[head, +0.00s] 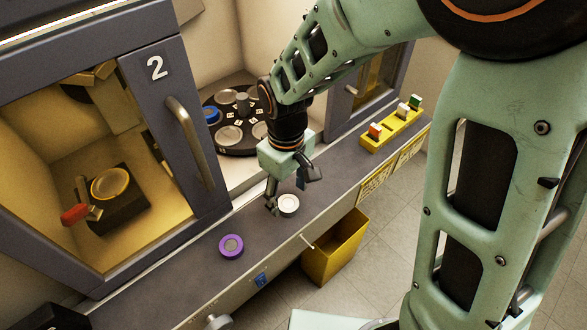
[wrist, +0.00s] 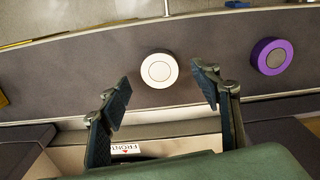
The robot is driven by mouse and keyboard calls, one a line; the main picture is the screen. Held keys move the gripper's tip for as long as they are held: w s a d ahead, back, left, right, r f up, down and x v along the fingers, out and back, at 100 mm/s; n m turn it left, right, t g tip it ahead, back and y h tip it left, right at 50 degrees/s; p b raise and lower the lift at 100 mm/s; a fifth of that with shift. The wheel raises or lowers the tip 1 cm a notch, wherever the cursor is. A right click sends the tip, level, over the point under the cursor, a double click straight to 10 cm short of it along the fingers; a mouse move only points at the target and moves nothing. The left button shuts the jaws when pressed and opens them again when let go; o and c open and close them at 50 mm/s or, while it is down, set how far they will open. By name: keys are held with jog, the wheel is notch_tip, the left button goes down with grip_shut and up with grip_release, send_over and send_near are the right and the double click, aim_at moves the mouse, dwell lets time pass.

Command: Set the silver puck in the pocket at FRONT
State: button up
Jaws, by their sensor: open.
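The silver puck (head: 288,204), pale and round, lies flat on the grey counter in front of the turntable opening. It also shows in the wrist view (wrist: 158,69), between and just beyond my fingertips. My gripper (head: 290,190) is open and empty, close above the puck; its two fingers (wrist: 160,80) stand apart with no visible contact. The black turntable (head: 238,146) has several pale round pockets and sits in the recess behind. A FRONT label (wrist: 127,149) with a red arrow shows in the wrist view. The FRONT pocket itself is hidden there.
A purple puck (head: 231,246) lies on the counter to the left. A blue puck (head: 211,114) sits on the turntable. Door 2 (head: 157,100) flanks the opening. A yellow block rack (head: 393,131) stands right; a yellow bin (head: 335,250) is below the counter edge.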

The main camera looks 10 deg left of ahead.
aim_at(288, 204)
jog(key=shift+f, duration=1.4)
jog(key=shift+c, duration=0.5)
jog(key=c, duration=1.2)
